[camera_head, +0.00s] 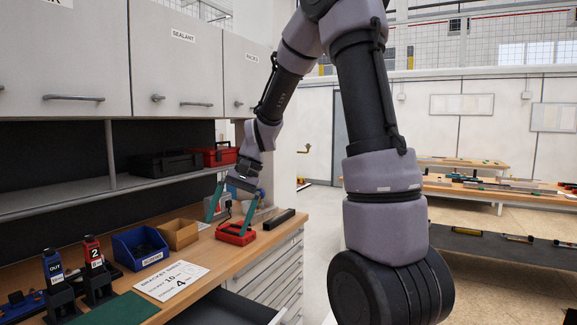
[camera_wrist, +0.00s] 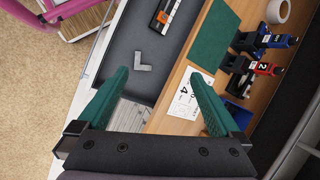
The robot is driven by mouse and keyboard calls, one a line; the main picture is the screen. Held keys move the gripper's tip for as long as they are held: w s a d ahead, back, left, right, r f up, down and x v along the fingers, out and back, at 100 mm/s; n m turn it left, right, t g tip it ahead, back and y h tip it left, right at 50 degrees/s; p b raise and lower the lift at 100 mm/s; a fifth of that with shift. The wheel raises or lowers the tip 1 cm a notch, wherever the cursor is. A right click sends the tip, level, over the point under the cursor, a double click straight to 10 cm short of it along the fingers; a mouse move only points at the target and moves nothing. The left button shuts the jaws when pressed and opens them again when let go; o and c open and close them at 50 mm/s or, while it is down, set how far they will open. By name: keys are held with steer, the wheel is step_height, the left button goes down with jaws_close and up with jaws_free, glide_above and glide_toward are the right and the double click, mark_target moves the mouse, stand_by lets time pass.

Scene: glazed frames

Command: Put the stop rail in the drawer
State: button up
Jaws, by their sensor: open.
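A dark bar (camera_head: 279,219), which looks like the stop rail, lies on the wooden bench near its right end; I cannot be sure it is the rail. The open drawer (camera_head: 235,308) sticks out below the bench front. In the wrist view, the grey drawer (camera_wrist: 128,42) holds a light grey L-shaped bracket (camera_wrist: 142,67) and a black and orange item (camera_wrist: 163,17). My gripper (camera_head: 226,228) is open, with two green fingers pointing down above the bench. In the wrist view, its fingers (camera_wrist: 158,73) are apart with nothing between them.
A red frame-like part (camera_head: 235,234) stands by the fingers. A blue bin (camera_head: 140,248), a cardboard box (camera_head: 178,234), a label card (camera_head: 171,281), upright blue and red holders and a green mat (camera_head: 118,310) occupy the bench. A shelf and cabinets hang above.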

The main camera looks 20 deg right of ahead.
steer(key=s+d+r+t+h, duration=0.1)
steer(key=s+d+r+t, duration=0.3)
steer(key=s+r, duration=0.3)
steer(key=s+d+r+n+t+h, duration=0.1)
steer(key=s+d+r+t, duration=0.3)
steer(key=s+r, duration=0.4)
steer(key=shift+d+r+h, duration=0.15)
steer(key=shift+d+h, duration=0.35)
steer(key=shift+d, duration=0.4)
